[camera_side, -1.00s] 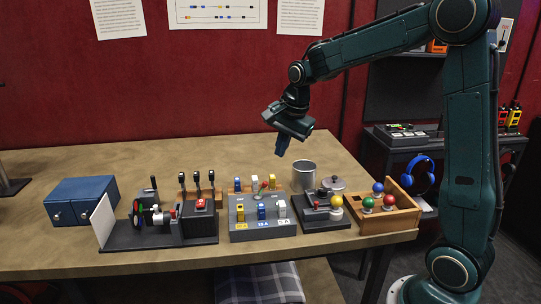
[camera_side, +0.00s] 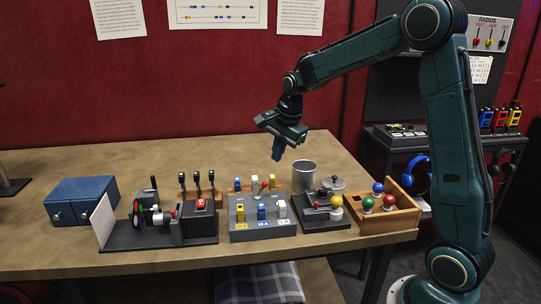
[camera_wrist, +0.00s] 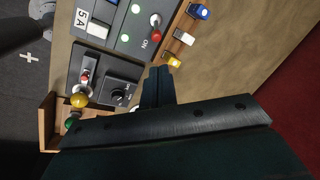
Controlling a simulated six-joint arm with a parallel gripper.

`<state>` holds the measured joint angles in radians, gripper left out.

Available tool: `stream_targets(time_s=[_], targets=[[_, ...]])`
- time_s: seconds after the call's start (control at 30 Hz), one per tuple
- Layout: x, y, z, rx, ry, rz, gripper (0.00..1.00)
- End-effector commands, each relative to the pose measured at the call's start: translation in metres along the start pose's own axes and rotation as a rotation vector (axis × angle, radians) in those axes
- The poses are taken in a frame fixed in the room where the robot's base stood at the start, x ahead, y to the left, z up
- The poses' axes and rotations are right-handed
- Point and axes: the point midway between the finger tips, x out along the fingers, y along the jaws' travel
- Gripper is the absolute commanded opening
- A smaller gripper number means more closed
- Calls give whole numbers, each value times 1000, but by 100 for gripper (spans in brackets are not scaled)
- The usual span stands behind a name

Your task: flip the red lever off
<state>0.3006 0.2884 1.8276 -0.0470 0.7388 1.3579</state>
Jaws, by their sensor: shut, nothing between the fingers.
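The red lever (camera_side: 264,184) stands on the back part of the grey fuse box (camera_side: 236,229) in the side view. In the wrist view the lever's red knob (camera_wrist: 156,35) tilts toward the ON mark, and lit green lamps show on the box. My gripper (camera_side: 277,156) is shut and empty, pointing down above and a little right of the lever in the side view, apart from it. Its closed fingers (camera_wrist: 158,73) show in the middle of the wrist view, just below the lever knob.
White, blue and yellow fuses stand on and behind the box. A metal can (camera_side: 304,177) and a dark box with a yellow ball (camera_side: 336,201) are to the right, then a wooden tray (camera_side: 398,223). A black-handled lever unit (camera_side: 150,237) is left. The table's back is clear.

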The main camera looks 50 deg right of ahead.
Motion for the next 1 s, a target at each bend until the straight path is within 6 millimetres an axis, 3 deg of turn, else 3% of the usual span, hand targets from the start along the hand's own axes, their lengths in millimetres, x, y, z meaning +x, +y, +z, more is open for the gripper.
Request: stream_targets(time_s=[0.6,1.0], targets=[[77,1,0,-1,-1,3,0],[92,0,0,-1,0,0,0]])
